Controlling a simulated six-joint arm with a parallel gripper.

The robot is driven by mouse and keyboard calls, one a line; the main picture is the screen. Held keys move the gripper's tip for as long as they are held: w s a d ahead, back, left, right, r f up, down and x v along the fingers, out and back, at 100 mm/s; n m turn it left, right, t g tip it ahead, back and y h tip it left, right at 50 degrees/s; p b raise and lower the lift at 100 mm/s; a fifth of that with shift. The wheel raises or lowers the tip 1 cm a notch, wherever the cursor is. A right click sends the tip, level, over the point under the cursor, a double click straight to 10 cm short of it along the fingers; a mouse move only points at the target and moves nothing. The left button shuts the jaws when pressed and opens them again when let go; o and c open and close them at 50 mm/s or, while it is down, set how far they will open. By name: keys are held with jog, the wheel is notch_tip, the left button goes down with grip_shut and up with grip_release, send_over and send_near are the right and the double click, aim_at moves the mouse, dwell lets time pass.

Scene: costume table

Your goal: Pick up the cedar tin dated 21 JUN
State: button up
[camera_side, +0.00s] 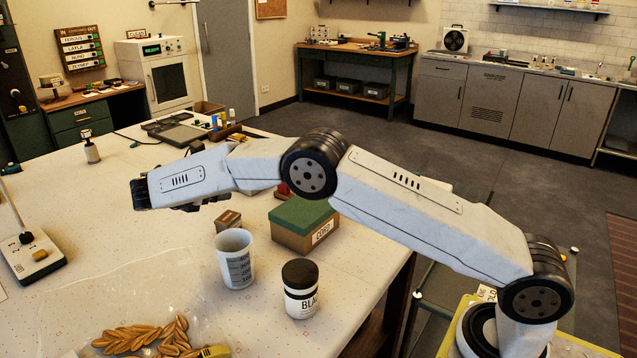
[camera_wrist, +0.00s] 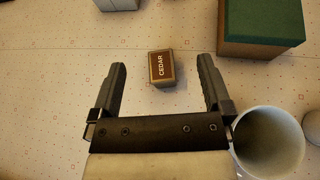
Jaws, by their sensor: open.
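A small brown tin (camera_wrist: 161,68) labelled CEDAR lies on the table in the wrist view. It appears between and slightly beyond my fingertips, apart from both fingers. No date on it can be read. A small brown tin also shows in the side view (camera_side: 228,220), behind the measuring cup. My gripper (camera_wrist: 163,64) is open and empty, its two dark fingers spread to the left and right of the tin. In the side view my gripper is mostly hidden by the arm, which is raised above the table.
A white measuring cup (camera_side: 234,262) stands close by; in the wrist view its rim (camera_wrist: 236,150) is beside the right finger. A green-lidded box (camera_side: 305,222) marked CORD and a black-lidded jar (camera_side: 300,292) are near. Brown leaf-like pieces (camera_side: 140,338) lie at the front.

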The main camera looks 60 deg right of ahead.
jog(key=a+h, duration=0.1)
send_near(231, 214)
jog(key=shift+d+f+n, duration=0.35)
jog(key=shift+d+n, duration=0.05)
jog(key=shift+d, duration=0.4)
jog(key=shift+x, duration=3.95)
jog(key=shift+w+a+f, duration=0.1)
jog(key=shift+f, duration=0.05)
jog(key=c, duration=1.3)
jog(key=shift+r, duration=0.2)
